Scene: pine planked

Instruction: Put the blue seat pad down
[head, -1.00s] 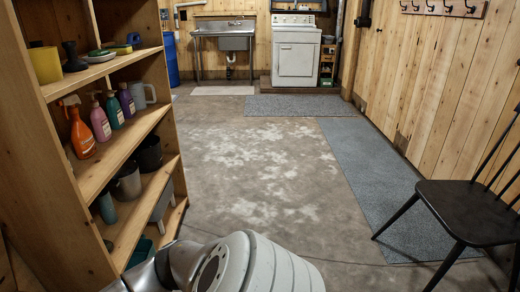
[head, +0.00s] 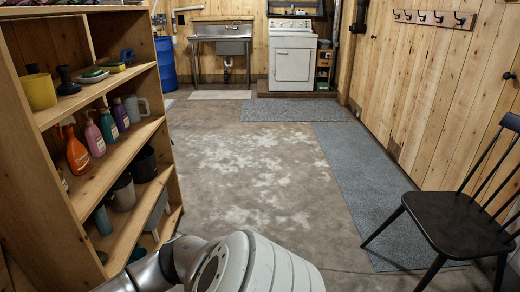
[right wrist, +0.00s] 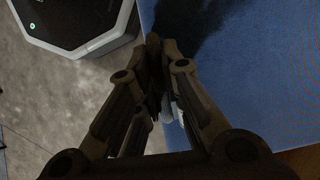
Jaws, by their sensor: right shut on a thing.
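The blue seat pad (right wrist: 245,75) fills the right side of the right wrist view, with a dark shadow across its upper part. My right gripper (right wrist: 163,100) is shut on the pad's edge, and its fingers hide the gripped part. The pad does not show in the head view. A black wooden chair (head: 460,222) with a bare seat and a spindle back stands at the right of the head view. My left gripper is in neither view.
A wooden shelf (head: 110,160) with bottles and tubs stands close on the left. A grey mat (head: 372,190) runs along the right wall. The concrete floor (head: 255,170) between is clear.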

